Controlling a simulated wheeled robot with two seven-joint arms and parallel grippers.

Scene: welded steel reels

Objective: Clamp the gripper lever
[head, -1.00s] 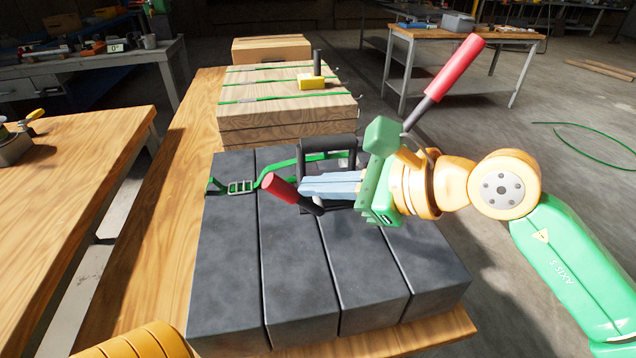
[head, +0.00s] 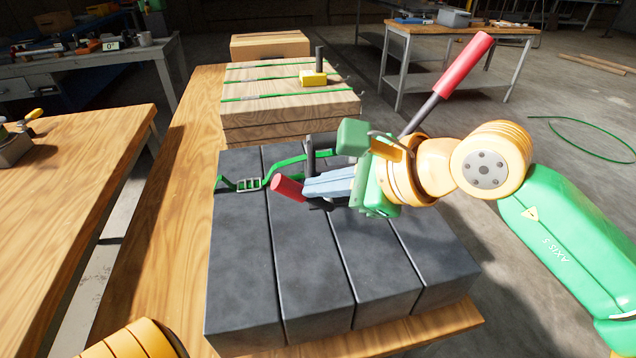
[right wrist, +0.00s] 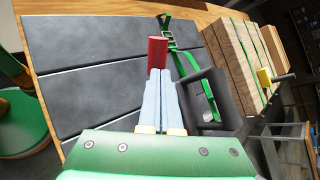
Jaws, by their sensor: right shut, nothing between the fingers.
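A strapping tool with a dark frame (right wrist: 229,105) sits on the dark slabs (head: 245,262), by a green strap (head: 281,172). A short red-handled lever (head: 287,187) sticks out to its left, low over the slabs; the red grip also shows in the right wrist view (right wrist: 157,50). A longer red handle (head: 465,62) on a dark shaft rises at the right, behind my right gripper. My right gripper (head: 306,187) is shut, its blue fingertips right by the short red grip. I cannot tell if they touch it. The gripper hides much of the tool. My left gripper is out of view.
A metal buckle (head: 240,185) is on the strap at the slabs' left. Strapped wooden beams (head: 250,110), with a yellow block (head: 313,79) on top, lie behind. A workbench (head: 60,190) stands at left. The bare tabletop left of the slabs is free.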

